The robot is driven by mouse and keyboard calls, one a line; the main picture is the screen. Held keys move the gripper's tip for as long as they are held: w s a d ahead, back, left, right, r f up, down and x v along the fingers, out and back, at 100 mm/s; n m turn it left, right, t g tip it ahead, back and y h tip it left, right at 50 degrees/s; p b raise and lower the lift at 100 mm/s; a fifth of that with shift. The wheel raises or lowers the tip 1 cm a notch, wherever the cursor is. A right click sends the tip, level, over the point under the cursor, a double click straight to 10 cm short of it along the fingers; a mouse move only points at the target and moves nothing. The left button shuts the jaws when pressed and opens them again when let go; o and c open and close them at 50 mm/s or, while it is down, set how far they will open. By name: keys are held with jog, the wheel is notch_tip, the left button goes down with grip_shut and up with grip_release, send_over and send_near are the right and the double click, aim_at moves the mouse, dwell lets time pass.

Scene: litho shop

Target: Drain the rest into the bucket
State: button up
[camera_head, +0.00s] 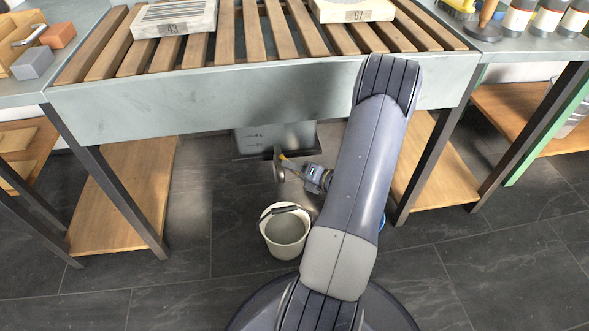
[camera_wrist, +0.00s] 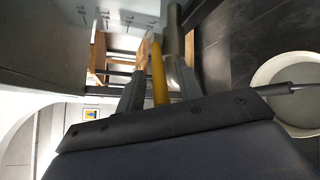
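A pale bucket (camera_head: 285,232) with a dark handle stands on the floor below the sink; it looks empty inside. Its rim also shows at the right of the wrist view (camera_wrist: 262,75). A grey tank (camera_head: 255,138) with level marks stands behind it under the sink. A grey drain pipe (camera_head: 278,165) comes from the tank, with a yellow-orange valve lever (camera_wrist: 158,72) beside it. My gripper (camera_head: 300,170) is at the lever, with one finger on each side of it. Whether the fingers press on the lever is unclear. No liquid stream is visible.
The slatted sink (camera_head: 250,95) overhangs the work area, carrying stones marked 43 (camera_head: 175,18) and 67. Its legs and low wooden shelves (camera_head: 125,190) flank both sides. The dark floor to the left of the bucket is clear.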

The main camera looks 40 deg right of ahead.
jog(key=shift+c, duration=0.4)
grip_shut()
